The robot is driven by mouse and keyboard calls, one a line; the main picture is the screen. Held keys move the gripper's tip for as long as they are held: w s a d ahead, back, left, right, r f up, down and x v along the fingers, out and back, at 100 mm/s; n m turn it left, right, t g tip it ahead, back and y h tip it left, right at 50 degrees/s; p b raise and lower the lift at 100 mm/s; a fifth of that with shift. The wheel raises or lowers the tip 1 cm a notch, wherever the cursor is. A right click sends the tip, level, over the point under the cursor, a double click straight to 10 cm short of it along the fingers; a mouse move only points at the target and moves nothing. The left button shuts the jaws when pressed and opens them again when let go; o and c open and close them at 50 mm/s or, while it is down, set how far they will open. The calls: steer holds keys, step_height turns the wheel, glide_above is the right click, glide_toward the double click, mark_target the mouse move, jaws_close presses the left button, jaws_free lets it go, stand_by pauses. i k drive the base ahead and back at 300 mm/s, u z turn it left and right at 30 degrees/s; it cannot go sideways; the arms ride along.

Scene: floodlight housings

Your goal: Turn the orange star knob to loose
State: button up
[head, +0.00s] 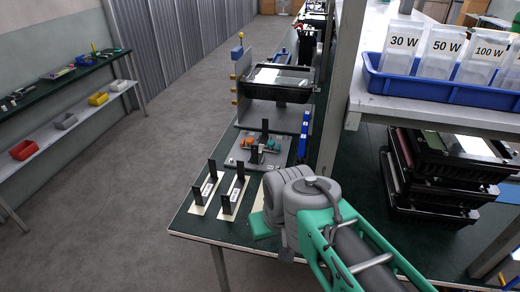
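A small orange knob (247,142) shows on a grey fixture plate (236,161) on the dark green workbench. A teal knob (272,146) sits to its right, with a dark upright post between and behind them. The orange knob is too small here to read its star shape, its markings or its setting. My arm comes in from the lower right, and its grey and green wrist part is over the near end of the bench, nearer than the fixture and apart from the orange knob. My gripper's fingers do not show.
Two cream plates with black uprights (207,189) stand at the bench's near left corner. Behind the fixture, a black floodlight housing (275,86) rests on a grey stand. At right are a blue bin (440,88) of wattage-labelled bags and stacked black housings (430,190). The floor at left is clear.

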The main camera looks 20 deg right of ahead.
mark_target(249, 141)
steer(key=u, duration=0.3)
steer(key=k, duration=0.95)
steer(key=u, duration=1)
steer(key=i, duration=2.35)
steer(key=z, duration=0.45)
steer(key=i, duration=1.2)
steer(key=z, duration=1.1)
steer(key=i, duration=0.8)
steer(key=z, duration=1.4)
steer(key=i, duration=0.55)
steer(key=z, duration=0.35)
